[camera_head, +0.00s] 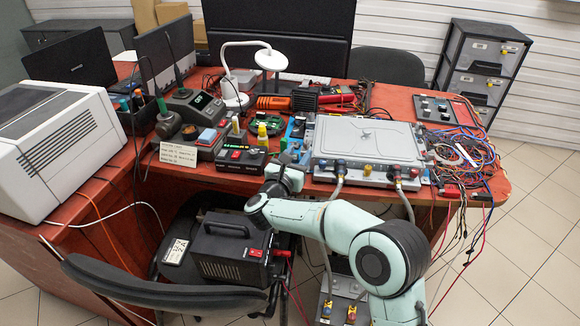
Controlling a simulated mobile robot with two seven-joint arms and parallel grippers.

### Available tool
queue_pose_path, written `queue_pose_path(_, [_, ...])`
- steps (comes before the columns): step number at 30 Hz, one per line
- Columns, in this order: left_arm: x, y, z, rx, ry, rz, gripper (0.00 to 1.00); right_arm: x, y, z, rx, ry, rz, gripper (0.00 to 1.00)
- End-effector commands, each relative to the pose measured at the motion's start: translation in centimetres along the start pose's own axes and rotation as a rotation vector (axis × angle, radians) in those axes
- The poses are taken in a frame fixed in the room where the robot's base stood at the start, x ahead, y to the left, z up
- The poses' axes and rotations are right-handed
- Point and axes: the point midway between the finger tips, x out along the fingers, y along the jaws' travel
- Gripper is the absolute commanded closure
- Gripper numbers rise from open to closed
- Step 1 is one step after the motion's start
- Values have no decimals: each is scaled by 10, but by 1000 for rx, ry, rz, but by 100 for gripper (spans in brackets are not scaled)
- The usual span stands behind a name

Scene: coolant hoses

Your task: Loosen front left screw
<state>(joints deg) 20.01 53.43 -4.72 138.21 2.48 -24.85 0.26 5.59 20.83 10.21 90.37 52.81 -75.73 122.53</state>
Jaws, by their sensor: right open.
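The silver rectangular unit (368,140) lies flat on the red desk, with a grey plate on top. On its front side, a dark hose fitting (341,167) sits at the left and another fitting (397,171) at the right. A grey hose (336,187) hangs from the left fitting and another hose (405,203) from the right one. The front left screw is too small to make out. My right gripper (287,160) is open, left of the left fitting and apart from it, over the desk's front edge. My left gripper is out of view.
A black box (232,247) sits on a chair below. Tangled cables (463,155) cover the desk's right side. A white printer-like box (59,145) stands at the far left.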

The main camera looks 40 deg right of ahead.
Motion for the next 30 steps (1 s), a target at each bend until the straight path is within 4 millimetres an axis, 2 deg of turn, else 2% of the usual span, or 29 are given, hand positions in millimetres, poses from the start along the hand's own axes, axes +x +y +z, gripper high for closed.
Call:
queue_pose_path(1, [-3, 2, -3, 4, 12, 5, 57, -13, 0, 2, 0, 1, 4, 57])
queue_pose_path(3, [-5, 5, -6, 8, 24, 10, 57, -27, 1, 1, -1, 1, 3, 57])
queue_pose_path(10, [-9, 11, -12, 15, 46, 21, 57, -58, 0, 0, 0, 0, 1, 57])
queue_pose_path(15, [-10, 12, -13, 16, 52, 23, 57, -64, 0, 0, 0, 0, 0, 57])
queue_pose_path(30, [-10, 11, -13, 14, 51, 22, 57, -64, 0, 0, -5, 0, 2, 57])
